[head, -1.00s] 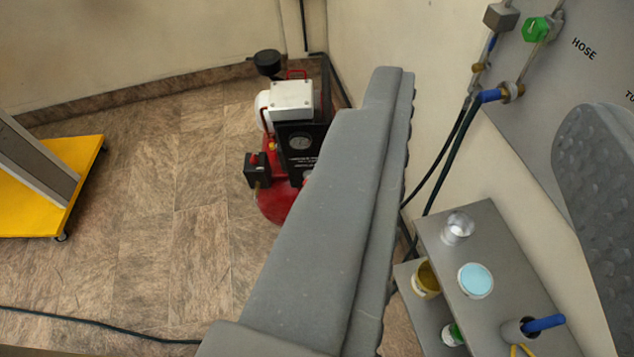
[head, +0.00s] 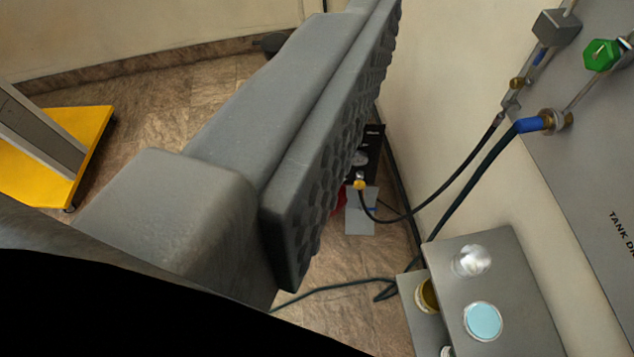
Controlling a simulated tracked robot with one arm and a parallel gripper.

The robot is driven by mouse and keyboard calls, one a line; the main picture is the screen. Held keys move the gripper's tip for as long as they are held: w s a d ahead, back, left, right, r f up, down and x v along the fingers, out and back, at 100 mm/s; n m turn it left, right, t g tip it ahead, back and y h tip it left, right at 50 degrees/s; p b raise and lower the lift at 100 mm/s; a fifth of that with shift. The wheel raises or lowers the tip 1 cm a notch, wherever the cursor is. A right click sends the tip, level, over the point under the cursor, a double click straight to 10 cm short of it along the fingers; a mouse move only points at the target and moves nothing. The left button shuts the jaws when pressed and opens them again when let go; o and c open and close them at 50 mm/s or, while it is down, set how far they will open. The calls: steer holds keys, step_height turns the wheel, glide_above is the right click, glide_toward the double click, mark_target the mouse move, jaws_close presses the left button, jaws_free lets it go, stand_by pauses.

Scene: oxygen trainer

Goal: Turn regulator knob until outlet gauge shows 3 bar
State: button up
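A red compressor (head: 338,202) stands on the floor by the wall, mostly hidden behind my gripper. Part of its dark panel (head: 374,140) shows with a small round gauge (head: 361,158), too small and covered to read. A yellow-brass fitting (head: 360,184) with a black hose sits just below the gauge. I cannot make out the regulator knob. One grey finger of my gripper (head: 300,150) crosses the view, its studded pad bare and facing right. The other finger is out of view. Nothing is against the visible pad, so my gripper looks open.
A grey wall panel (head: 590,140) at right carries a green knob (head: 601,54) and a blue hose fitting (head: 530,124). A grey shelf (head: 520,280) holds a pale-blue-topped container (head: 483,321). A yellow-based stand (head: 85,140) is at left. Hoses cross the floor.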

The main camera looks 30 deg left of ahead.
steer(key=w+a+f+n+y+b, duration=0.15)
steer(key=w+a+f, duration=0.25)
steer(key=w+f, duration=0.85)
steer(key=w+a+f+b, duration=0.2)
steer(key=w+a+f, duration=0.2)
steer(key=w+f, duration=0.9)
steer(key=w+a+f+t+y+b, duration=0.1)
steer(key=w+a+f, duration=0.15)
steer(key=f, duration=0.85)
steer(key=w+a+f+y+b, duration=0.1)
steer(key=a+f, duration=0.2)
steer(key=f, duration=0.8)
steer(key=s+a+f+n+y+b, duration=0.1)
steer(key=s+a+f, duration=0.15)
steer(key=f, duration=0.85)
steer(key=s+a+f+n+t+b, duration=0.15)
steer(key=s+f, duration=0.25)
steer(key=f, duration=0.7)
steer(key=s+a+f+g+y, duration=0.1)
steer(key=s+a+f, duration=0.15)
steer(key=f, duration=0.85)
steer(key=b+x, duration=0.4)
steer(key=x, duration=0.9)
steer(key=shift+w+d+r, duration=0.2)
steer(key=shift+d+r, duration=0.05)
steer(key=shift+r, duration=0.1)
steer(key=shift+t+h, duration=0.25)
steer(key=c, duration=1)
